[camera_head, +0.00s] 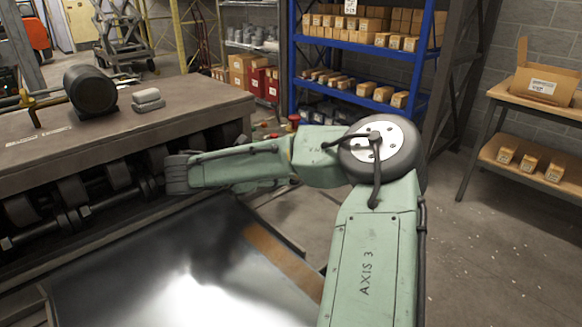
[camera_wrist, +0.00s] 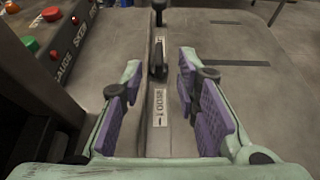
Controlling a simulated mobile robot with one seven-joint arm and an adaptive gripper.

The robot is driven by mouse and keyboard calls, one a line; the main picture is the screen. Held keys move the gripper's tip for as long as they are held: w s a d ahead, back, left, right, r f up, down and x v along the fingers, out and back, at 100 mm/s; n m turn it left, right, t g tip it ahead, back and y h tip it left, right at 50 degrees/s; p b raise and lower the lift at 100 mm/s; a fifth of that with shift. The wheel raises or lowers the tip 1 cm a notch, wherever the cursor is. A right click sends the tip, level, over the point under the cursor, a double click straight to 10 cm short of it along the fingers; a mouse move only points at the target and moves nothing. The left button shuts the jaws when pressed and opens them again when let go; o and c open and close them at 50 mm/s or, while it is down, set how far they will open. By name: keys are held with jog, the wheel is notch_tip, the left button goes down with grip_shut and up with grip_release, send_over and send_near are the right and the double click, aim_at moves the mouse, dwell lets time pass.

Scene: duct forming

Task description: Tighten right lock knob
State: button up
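In the wrist view, a dark lock knob (camera_wrist: 158,63) with an upright lever-like shape stands on a narrow metal strip. A white label (camera_wrist: 160,107) on the strip, nearer to me, appears to read "LOOSE" with an arrow. My gripper (camera_wrist: 160,72) is open, its purple-padded fingers on either side of the strip. The knob shows in the gap near the fingertips, and I see no contact. A second dark post (camera_wrist: 158,10) stands farther along the strip.
A control panel (camera_wrist: 65,45) with red, green and orange buttons lies left of the gripper in the wrist view. In the head view, a shiny sheet (camera_head: 170,265) lies before the machine bed (camera_head: 130,120).

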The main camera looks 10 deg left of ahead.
jog(key=p+x, duration=0.1)
jog(key=x, duration=0.5)
jog(key=shift+c, duration=0.4)
grip_shut()
jog(key=shift+a, duration=0.1)
